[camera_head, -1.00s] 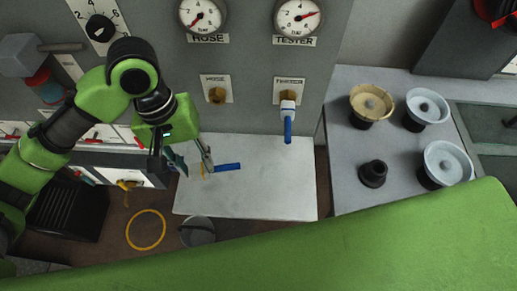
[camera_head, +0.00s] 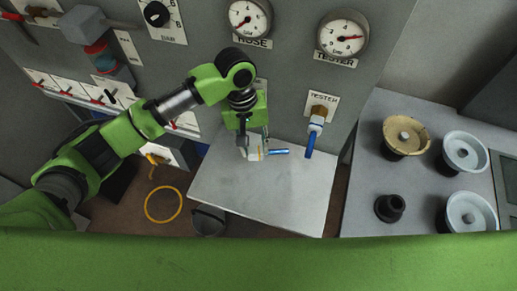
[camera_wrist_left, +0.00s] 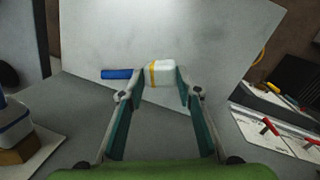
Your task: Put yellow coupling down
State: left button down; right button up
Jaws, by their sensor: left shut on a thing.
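The yellow coupling shows as a white block with a yellow band (camera_wrist_left: 154,74) and a blue handle (camera_wrist_left: 118,74) sticking out to the left in the left wrist view. My left gripper (camera_wrist_left: 160,84) is shut on the white block, with one finger on each side. In the head view the left gripper (camera_head: 253,153) points down over the pale shelf (camera_head: 270,195), in front of the panel. The blue handle (camera_head: 279,151) points right there. I cannot tell whether the coupling touches the shelf. The right gripper is not in view.
A white coupling with a blue handle (camera_head: 313,137) sits on the TESTER port (camera_head: 318,108), right of my gripper. The shelf is otherwise bare. A yellow ring (camera_head: 164,204) and a grey bucket (camera_head: 208,221) are below left. A side table (camera_head: 365,165) holds several round parts.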

aim_at(258, 146)
pick_arm(q)
jog(key=shift+w+d+f, duration=0.3)
jog(key=shift+w+f, duration=0.1)
jog(key=shift+f, duration=0.2)
jog(key=shift+w+d+f, duration=0.25)
jog(key=shift+w+f, duration=0.1)
jog(key=shift+f, duration=0.25)
jog(key=shift+f+p, duration=0.45)
jog(key=shift+f, duration=0.9)
jog(key=shift+f, duration=0.15)
jog(key=shift+f, duration=0.4)
jog(key=c, duration=1.5)
grip_release()
notch_tip(258, 146, up, 13)
jog(key=a+b, duration=0.1)
jog(key=shift+w+a, duration=0.3)
jog(key=shift+w, duration=0.15)
